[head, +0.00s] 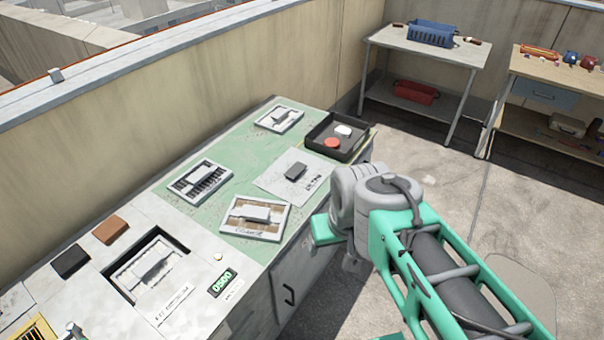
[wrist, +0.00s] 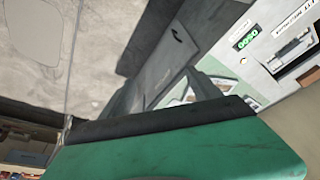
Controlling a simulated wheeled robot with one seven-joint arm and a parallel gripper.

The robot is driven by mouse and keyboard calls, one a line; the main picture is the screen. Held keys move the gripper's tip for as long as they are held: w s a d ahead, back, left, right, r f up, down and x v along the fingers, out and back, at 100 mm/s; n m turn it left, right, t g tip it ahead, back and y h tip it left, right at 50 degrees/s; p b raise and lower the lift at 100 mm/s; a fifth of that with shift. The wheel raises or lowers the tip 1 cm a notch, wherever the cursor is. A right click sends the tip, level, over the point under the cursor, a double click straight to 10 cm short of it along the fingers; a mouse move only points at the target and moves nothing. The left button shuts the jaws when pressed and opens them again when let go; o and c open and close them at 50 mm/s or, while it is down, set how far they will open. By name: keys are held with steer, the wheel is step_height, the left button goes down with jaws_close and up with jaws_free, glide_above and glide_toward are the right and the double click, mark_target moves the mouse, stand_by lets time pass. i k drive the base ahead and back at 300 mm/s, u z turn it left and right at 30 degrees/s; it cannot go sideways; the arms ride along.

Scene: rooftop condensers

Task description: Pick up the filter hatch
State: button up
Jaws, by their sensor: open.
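Several framed panels with raised grips lie on the condenser worktop, and I cannot tell for sure which one is the filter hatch. One pale panel (head: 150,268) sits in a dark square recess at the near left. It also shows at the upper right of the wrist view (wrist: 292,50). On the green surface lie a slatted panel (head: 200,182), a tan-filled panel (head: 255,217) and a pale panel (head: 279,118). My gripper (wrist: 165,98) is open and appears empty, off the worktop's right edge. Its fingertips are hidden in the head view.
A black tray (head: 338,137) holds a red and a white piece. A green display (head: 222,282) sits beside the recess. Brown (head: 109,229) and black (head: 71,261) blocks lie behind it. A side table (head: 428,45) stands at the back. The floor right of the worktop is clear.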

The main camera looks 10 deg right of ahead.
mark_target(296, 176)
steer(key=z, duration=1.05)
steer(key=i, duration=0.65)
steer(key=u, duration=2.5)
